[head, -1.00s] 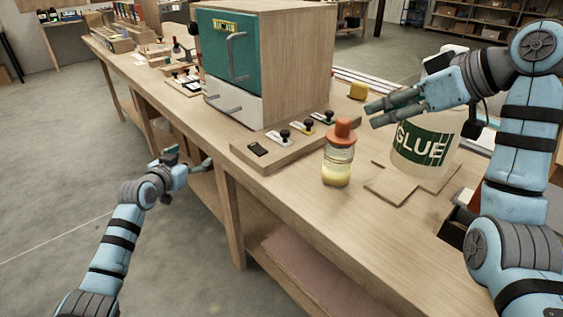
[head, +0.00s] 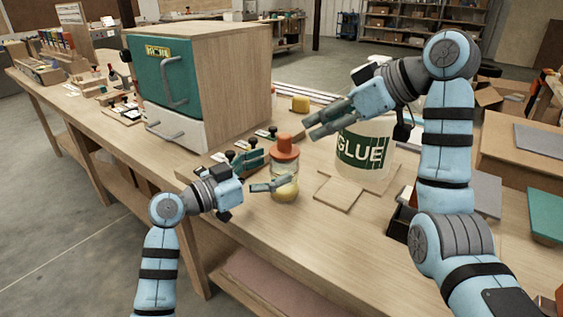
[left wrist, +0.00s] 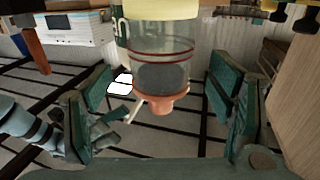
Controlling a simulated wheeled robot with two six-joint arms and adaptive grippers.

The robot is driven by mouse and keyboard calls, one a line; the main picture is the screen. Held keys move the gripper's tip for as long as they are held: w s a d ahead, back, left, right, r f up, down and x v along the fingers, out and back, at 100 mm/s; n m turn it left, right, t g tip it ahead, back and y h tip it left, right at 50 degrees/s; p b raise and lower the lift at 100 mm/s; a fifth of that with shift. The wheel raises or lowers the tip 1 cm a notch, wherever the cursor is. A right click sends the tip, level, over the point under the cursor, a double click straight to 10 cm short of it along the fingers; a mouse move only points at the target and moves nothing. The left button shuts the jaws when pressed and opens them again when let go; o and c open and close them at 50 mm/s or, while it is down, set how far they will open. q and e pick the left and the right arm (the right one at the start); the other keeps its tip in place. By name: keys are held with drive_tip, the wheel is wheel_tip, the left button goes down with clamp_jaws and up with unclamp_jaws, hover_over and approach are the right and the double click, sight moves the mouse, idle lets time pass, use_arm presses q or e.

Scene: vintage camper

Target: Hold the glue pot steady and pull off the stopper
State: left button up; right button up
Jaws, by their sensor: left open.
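The glue pot (head: 287,191) is a small clear jar with pale yellow contents, upright near the bench's front edge. Its orange stopper (head: 286,148) is seated in the top. My left gripper (head: 262,173) is open, its fingers reaching toward the pot from the left. In the left wrist view the pot (left wrist: 160,50) appears upside down between the spread fingers, with the stopper (left wrist: 162,103) lowest; I see no finger touching it.
A large white bucket labelled GLUE (head: 364,152) stands right of the pot, behind flat wooden pieces (head: 338,193). A wooden cabinet with a teal door (head: 165,75) stands at the back left. Stamps on a wooden strip lie behind my left gripper. The bench front right of the pot is fairly clear.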

sight(293, 152)
use_arm(q)
drive_tip(key=x, duration=0.5)
drive_tip(key=shift+a, duration=0.1)
drive_tip(key=c, duration=1.4)
use_arm(e)
drive_tip(key=o, duration=0.4)
drive_tip(key=shift+s+a+r, duration=0.1)
drive_tip(key=shift+r, duration=0.2)
drive_tip(key=shift+c, duration=0.2)
drive_tip(key=o, duration=0.6)
drive_tip(key=shift+w+a+r+g+h, duration=0.15)
drive_tip(key=shift+w+a+g, duration=0.1)
drive_tip(key=shift+a, duration=0.15)
drive_tip(key=shift+w+a+r+g+h, duration=0.15)
drive_tip(key=shift+a+g, duration=0.1)
drive_tip(key=shift+a, duration=0.15)
use_arm(q)
drive_tip(key=shift+a, duration=0.1)
use_arm(e)
drive_tip(key=shift+h, duration=0.3)
drive_tip(key=x, duration=0.3)
drive_tip(key=d+x, duration=0.1)
drive_tip(key=x, duration=0.2)
drive_tip(key=f+x, duration=0.1)
drive_tip(key=x, duration=0.2)
drive_tip(key=shift+f, duration=0.35)
